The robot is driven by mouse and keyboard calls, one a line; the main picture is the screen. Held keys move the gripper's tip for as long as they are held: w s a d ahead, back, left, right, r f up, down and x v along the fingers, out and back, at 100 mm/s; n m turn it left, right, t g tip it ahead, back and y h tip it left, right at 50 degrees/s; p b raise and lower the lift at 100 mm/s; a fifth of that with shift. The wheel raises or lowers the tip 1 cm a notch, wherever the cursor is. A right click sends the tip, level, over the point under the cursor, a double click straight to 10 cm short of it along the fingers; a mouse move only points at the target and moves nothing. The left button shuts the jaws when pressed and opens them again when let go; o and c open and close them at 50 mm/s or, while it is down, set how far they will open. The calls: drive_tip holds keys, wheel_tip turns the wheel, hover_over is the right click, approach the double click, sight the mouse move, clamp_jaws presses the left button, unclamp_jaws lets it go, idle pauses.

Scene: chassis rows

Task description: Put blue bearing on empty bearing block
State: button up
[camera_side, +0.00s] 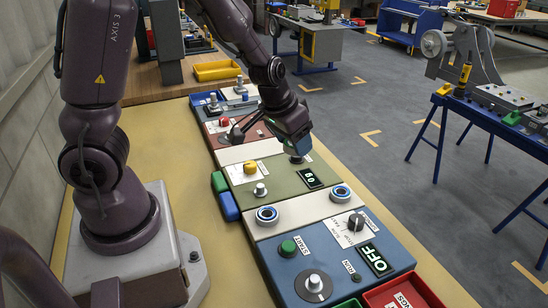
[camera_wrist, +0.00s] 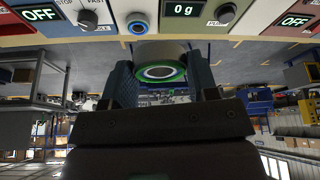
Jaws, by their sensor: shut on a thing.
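My gripper (camera_side: 301,150) is low over the far edge of the panel row, near the white strip between the red and green panels. In the wrist view, my gripper (camera_wrist: 165,82) is shut on a round bearing (camera_wrist: 160,72). Its face shows a green outer rim, a blue-white ring and a dark centre. The gripper hides it in the side view. A dark round part (camera_side: 296,160) shows just below my gripper; I cannot tell whether it is an empty block. Two blue-ringed bearings, a near one (camera_side: 267,214) and a farther one (camera_side: 340,193), sit on the white strip before the blue panel.
The green panel (camera_side: 262,187) carries a yellow knob (camera_side: 250,168) and a display (camera_side: 310,177). The blue panel (camera_side: 320,262) has a green button, knobs and an OFF display. A red tray (camera_side: 402,295) stands at the near end. Open floor lies right of the row.

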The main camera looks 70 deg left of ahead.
drive_tip(key=s+a+f+n+y, duration=0.1)
drive_tip(key=s+a+n, duration=0.2)
drive_tip(key=s+a, duration=0.35)
drive_tip(key=s+a+f+n, duration=0.1)
drive_tip(key=s+a+n, duration=0.15)
drive_tip(key=a, duration=0.65)
drive_tip(key=m, duration=0.1)
approach(264, 147)
drive_tip(key=shift+w+a+f+g+y, duration=0.1)
drive_tip(key=shift+w+f+g+y, duration=0.05)
drive_tip(key=shift+w+f, duration=0.45)
drive_tip(key=shift+w+a+f+g+y, duration=0.15)
drive_tip(key=shift+w+f, duration=0.35)
drive_tip(key=shift+w, duration=0.05)
drive_tip(key=shift+w+a+f, duration=0.1)
drive_tip(key=shift+f, duration=0.1)
drive_tip(key=shift+w+a+f, duration=0.1)
drive_tip(key=shift+f, duration=0.8)
drive_tip(key=shift+w+a+f, duration=0.1)
drive_tip(key=shift+f, duration=0.75)
drive_tip(key=shift+f, duration=0.1)
